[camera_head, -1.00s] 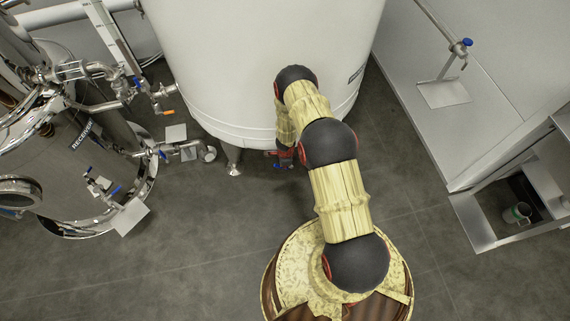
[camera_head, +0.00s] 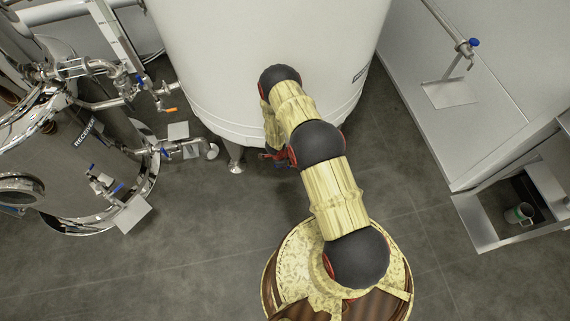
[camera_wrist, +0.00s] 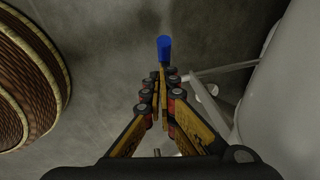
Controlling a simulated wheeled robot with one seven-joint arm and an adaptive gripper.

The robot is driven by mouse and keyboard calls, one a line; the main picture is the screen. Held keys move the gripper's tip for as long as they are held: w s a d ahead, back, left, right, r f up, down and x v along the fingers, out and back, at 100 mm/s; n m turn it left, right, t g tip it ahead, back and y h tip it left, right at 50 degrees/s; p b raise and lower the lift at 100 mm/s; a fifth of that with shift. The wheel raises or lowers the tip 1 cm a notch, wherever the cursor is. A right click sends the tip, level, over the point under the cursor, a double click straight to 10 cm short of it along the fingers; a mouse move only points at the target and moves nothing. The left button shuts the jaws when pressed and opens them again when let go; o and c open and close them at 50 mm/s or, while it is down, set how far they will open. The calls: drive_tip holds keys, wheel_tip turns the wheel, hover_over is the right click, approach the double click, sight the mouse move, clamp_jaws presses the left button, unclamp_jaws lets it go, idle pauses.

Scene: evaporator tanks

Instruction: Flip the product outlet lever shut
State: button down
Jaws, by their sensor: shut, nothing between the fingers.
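A lever with a blue handle (camera_wrist: 164,48) shows in the wrist view, straight ahead of my fingertips. Its handle end faces the camera, and the rest of it is mostly hidden behind my fingers. My gripper (camera_wrist: 161,78) is shut and empty, its tips just below the blue handle in the picture. I cannot tell whether they touch it. In the head view my gripper is mostly hidden behind my arm, by the lower edge of the big white tank (camera_head: 225,60); the lever near it is not visible there.
The white tank (camera_wrist: 290,100) also fills the right of the wrist view, with a thin pipe or leg (camera_wrist: 225,70) beside it. A steel receiver (camera_head: 85,140) with several valves stands at left. A grey bench (camera_head: 450,110) stands at right. Open floor (camera_head: 190,250) lies between.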

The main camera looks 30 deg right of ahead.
drive_tip(key=w+a+f+b, duration=0.1)
drive_tip(key=a+f+b, duration=0.1)
drive_tip(key=a+f, duration=0.1)
drive_tip(key=shift+a+f+b, duration=0.4)
drive_tip(key=shift+f, duration=0.45)
idle(0.4)
